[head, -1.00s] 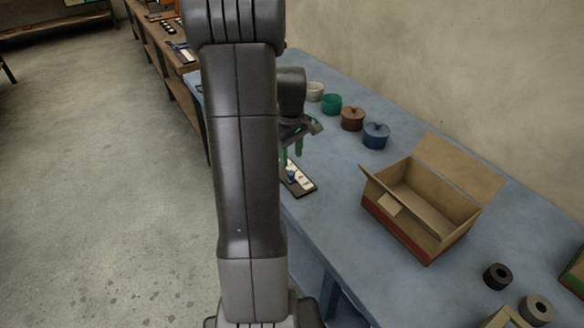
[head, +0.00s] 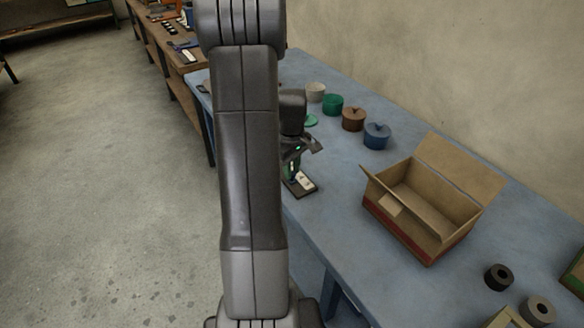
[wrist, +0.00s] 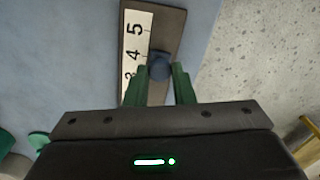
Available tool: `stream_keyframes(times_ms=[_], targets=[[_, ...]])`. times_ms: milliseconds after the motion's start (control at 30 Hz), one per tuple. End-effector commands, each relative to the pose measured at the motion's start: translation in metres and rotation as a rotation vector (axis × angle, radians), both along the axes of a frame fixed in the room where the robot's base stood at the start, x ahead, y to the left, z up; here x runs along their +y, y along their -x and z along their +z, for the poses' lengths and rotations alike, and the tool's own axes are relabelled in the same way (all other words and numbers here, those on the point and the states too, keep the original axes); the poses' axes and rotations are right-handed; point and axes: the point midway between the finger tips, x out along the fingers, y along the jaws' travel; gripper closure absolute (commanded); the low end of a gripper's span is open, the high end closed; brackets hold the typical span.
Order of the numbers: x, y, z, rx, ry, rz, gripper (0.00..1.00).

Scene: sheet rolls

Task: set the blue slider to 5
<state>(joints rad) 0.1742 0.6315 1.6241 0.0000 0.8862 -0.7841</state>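The blue slider (wrist: 160,67) is a round knob on a dark board (wrist: 172,22) beside a white scale strip (wrist: 136,42). The strip shows 5, 4 and a partly covered 3. The knob stands near the 4, slightly toward the 3. In the wrist view my gripper (wrist: 158,74) has its green fingers on either side of the knob, apart, with small gaps seeming to show. In the head view my gripper (head: 291,170) is low over the board (head: 304,187) and hides the knob there.
An open cardboard box (head: 421,206) stands right of the board on the blue table (head: 345,200). A green pot (head: 333,104), a brown pot (head: 353,119) and a blue pot (head: 376,136) line the back. The table's front edge is close to the board.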

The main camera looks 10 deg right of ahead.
Motion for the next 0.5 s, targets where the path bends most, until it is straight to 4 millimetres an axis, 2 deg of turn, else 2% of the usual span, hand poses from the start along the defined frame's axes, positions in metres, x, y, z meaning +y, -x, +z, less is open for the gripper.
stream_keyframes(times_ms=[167, 367, 500], targets=[[-0.002, 0.004, 0.000, -0.001, 0.000, -0.001, 1.00], [-0.012, 0.030, 0.000, -0.001, 0.000, -0.002, 1.00], [-0.013, 0.034, 0.001, 0.001, 0.001, 0.000, 1.00]])
